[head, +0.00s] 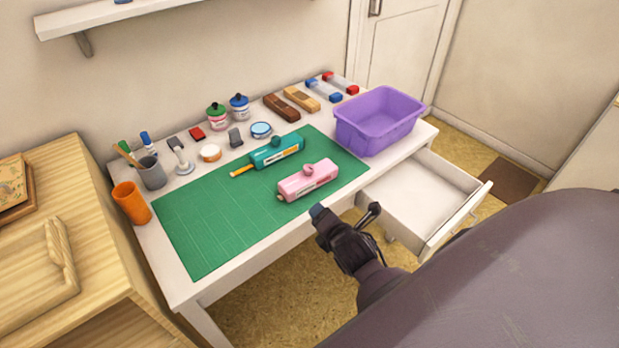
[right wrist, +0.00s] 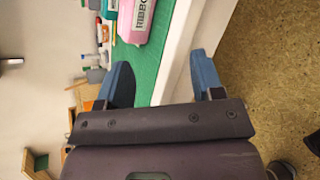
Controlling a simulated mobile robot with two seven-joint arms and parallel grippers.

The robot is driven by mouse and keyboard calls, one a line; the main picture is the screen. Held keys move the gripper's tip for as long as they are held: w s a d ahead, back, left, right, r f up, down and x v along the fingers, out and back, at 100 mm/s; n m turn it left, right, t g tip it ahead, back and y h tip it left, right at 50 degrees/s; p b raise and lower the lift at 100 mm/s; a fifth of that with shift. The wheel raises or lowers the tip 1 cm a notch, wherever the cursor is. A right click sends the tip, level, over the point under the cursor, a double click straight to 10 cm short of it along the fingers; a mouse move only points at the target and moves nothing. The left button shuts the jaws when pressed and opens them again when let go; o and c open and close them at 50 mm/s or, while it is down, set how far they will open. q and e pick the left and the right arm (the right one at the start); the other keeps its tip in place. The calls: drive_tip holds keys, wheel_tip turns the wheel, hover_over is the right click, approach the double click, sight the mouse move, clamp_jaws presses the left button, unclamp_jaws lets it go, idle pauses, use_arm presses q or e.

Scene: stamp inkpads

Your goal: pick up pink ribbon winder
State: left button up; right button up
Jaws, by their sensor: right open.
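The pink ribbon winder (head: 309,181) lies on the green cutting mat (head: 205,222), near the mat's front right part. It has a round knob on top and a pale label on its side. In the right wrist view the pink winder (right wrist: 138,18) is partly cut off at the top edge, beyond the fingers. My right gripper (head: 346,210) is open and empty, in front of the desk's front edge and apart from the winder. Its two blue fingers stand well apart in the right wrist view (right wrist: 160,78). My left gripper is not in view.
A teal winder (head: 276,152) lies just behind the pink one. A purple bin (head: 378,122) stands at the desk's right. An open drawer (head: 418,196) juts out below. Inkpads, bottles and cups line the back and left. The mat's left half is clear.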

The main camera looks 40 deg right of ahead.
sight(309, 168)
drive_tip(key=w+d+r+n, duration=0.1)
drive_tip(key=w+n, duration=0.2)
drive_tip(key=w+d+r+n+h, duration=0.1)
drive_tip(key=w+n, duration=0.2)
drive_tip(key=w, duration=0.1)
drive_tip(key=w+d+r+n, duration=0.1)
drive_tip(key=w+n, duration=0.2)
drive_tip(key=n, duration=0.1)
drive_tip(key=shift+w+d+r+h+p, duration=0.15)
drive_tip(key=shift+r+h+p, duration=0.15)
drive_tip(key=shift+p, duration=0.1)
drive_tip(key=shift+w+d+f, duration=0.15)
drive_tip(key=shift+w+d, duration=0.15)
drive_tip(key=shift+w, duration=0.25)
drive_tip(key=b+x, duration=0.1)
drive_tip(key=x, duration=0.3)
drive_tip(key=shift+s+d, duration=0.1)
drive_tip(key=shift+d, duration=0.05)
drive_tip(key=shift+w+d+f, duration=0.1)
drive_tip(key=shift+w+d, duration=0.05)
drive_tip(key=shift+w, duration=0.25)
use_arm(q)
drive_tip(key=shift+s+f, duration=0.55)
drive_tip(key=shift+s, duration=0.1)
use_arm(e)
drive_tip(key=shift+c, duration=0.2)
